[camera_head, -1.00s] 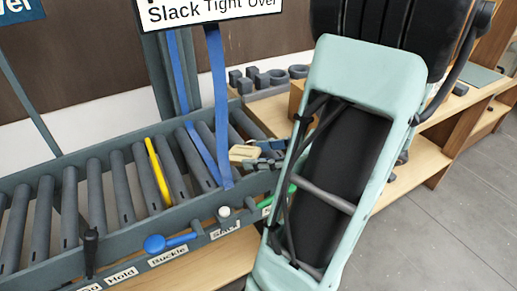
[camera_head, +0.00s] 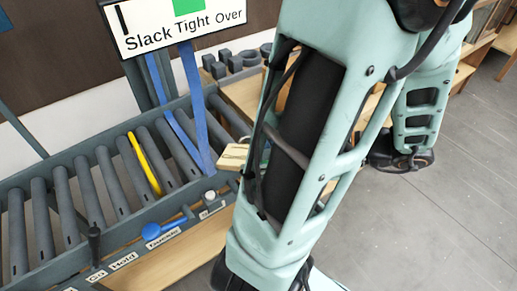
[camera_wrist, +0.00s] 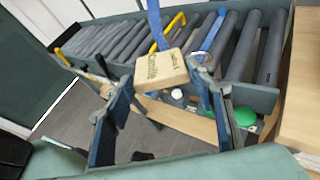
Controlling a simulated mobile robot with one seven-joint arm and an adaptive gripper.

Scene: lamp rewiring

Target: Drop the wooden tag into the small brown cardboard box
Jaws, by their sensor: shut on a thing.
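The wooden tag (camera_wrist: 160,71) is a pale, flat block with dark lettering, held between my fingertips in the wrist view. My gripper (camera_wrist: 165,80) is shut on it, with a dark finger on either side. The tag also shows in the head view (camera_head: 233,156), just left of my arm, above the right end of the roller rack. My arm hides most of the gripper there. I cannot make out the small brown cardboard box in either view.
The roller rack (camera_head: 70,228) has grey rollers, a yellow strap (camera_head: 145,165) and blue straps (camera_head: 192,105). A blue-knobbed lever (camera_head: 151,231) sticks out at its front. A sign (camera_head: 185,28) hangs above. A wooden bench (camera_head: 243,95) with grey pieces stands behind. Open floor (camera_head: 430,225) lies right.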

